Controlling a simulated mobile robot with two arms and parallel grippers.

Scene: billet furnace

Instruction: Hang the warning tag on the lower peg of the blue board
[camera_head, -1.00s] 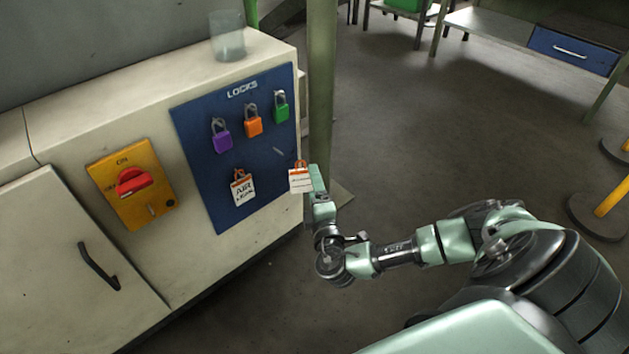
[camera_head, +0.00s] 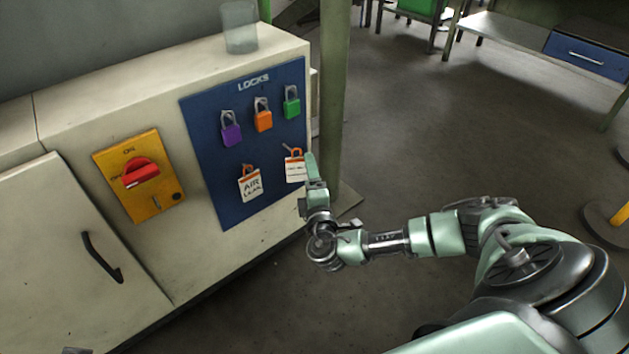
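The blue board (camera_head: 222,187) marked LOCKS is on the cream cabinet front. A bare lower peg (camera_head: 287,147) sticks out near its right side, below the padlocks. The white warning tag (camera_head: 295,172) with an orange top and loop is right at this peg. The loop overlaps the peg's end; I cannot tell whether it is around it. My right gripper (camera_head: 311,172) is at the tag's right edge and appears shut on it; the fingertips are partly hidden. Another tag (camera_head: 250,186), reading AIR LEAK, hangs at the board's lower left.
Purple (camera_head: 231,134), orange (camera_head: 263,120) and green (camera_head: 292,107) padlocks hang above. A yellow panel with a red switch (camera_head: 140,173) is to the left. A glass (camera_head: 239,30) stands on the cabinet top. A green post (camera_head: 334,100) rises just right of the board.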

